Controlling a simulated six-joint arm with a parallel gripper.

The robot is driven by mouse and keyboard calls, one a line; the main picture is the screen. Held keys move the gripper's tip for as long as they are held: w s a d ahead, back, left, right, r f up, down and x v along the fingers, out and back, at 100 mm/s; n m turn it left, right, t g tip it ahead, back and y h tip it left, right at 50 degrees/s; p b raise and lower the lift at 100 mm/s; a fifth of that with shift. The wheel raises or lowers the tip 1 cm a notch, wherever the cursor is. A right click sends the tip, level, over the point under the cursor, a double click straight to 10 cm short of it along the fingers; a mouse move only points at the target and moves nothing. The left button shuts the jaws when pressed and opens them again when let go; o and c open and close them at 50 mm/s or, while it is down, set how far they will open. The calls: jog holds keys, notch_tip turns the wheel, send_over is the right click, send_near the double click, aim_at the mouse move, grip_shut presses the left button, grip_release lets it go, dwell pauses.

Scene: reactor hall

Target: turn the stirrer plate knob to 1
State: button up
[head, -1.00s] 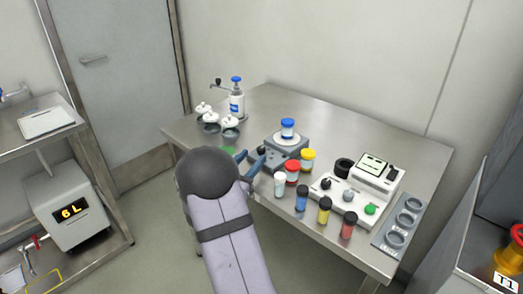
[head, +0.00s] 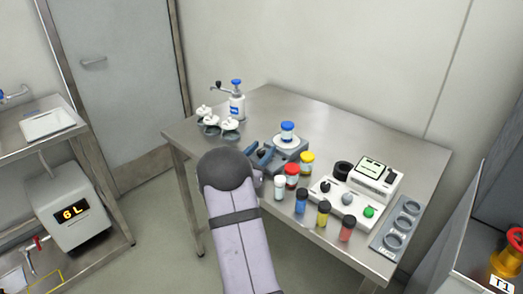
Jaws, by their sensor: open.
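The stirrer plate (head: 292,155) is a grey box on the steel table. A blue-capped jar (head: 288,131) stands on its round white top. My gripper (head: 259,156) is at the left front side of the stirrer plate, its blue fingers apart with a gap between them. The plate's knob is not clear in this view; it is small and close to my fingers, and I cannot tell whether they touch it. My arm covers part of the table's front edge.
Jars with white (head: 280,188), red (head: 292,175) and yellow (head: 307,163) caps stand close right of my gripper. Several small bottles and a white instrument (head: 376,177) are farther right. White-lidded pots and a dispenser bottle (head: 237,104) stand at the left back. The table's back is clear.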

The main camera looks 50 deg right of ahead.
grip_shut()
jog(key=shift+w+m+g, duration=0.1)
jog(key=shift+m+g, duration=0.3)
jog(key=shift+g, duration=0.2)
jog(key=shift+m+g+h, duration=0.3)
jog(key=shift+m+g, duration=0.3)
jog(key=shift+g, duration=0.3)
jog(key=m+g, duration=0.3)
jog(key=g, duration=0.2)
jog(key=shift+f+b, duration=0.15)
jog(key=shift+b, duration=0.25)
jog(key=shift+m+g+y+b, duration=0.55)
jog(key=shift+m+g, duration=0.45)
jog(key=shift+g, duration=0.4)
jog(key=shift+m+g+y+b, duration=0.25)
jog(key=shift+m+g+b, duration=0.2)
jog(key=shift+g, duration=0.25)
